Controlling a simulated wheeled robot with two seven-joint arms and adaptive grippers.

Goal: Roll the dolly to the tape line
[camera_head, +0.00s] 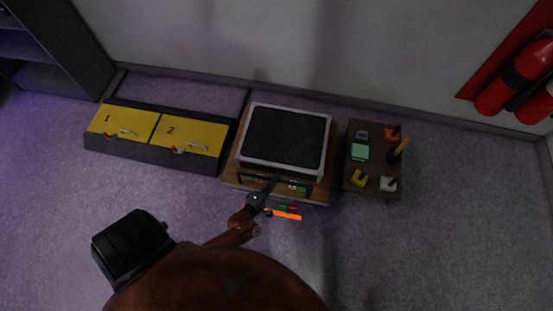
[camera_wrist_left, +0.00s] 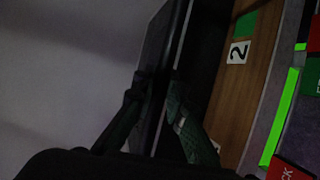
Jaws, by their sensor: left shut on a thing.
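The dolly (camera_head: 229,172) looks like a low wooden platform carrying a dark, grey-framed panel unit (camera_head: 286,138). It stands near the back wall, between the yellow-topped box and a small dark table. A black bar runs along its front edge. My left gripper (camera_head: 270,186) is at the middle of that front edge, shut on what looks like the bar. In the left wrist view, the gripper fingers (camera_wrist_left: 155,112) are dark against a black edge, so the exact contact is hard to see.
The yellow-topped box (camera_head: 157,154), numbered 1 and 2, stands left of the dolly. The small dark table (camera_head: 374,177) with colored pieces is close on its right. A fire extinguisher (camera_head: 517,76) is at the right wall. The carpet (camera_head: 440,240) at front right is clear.

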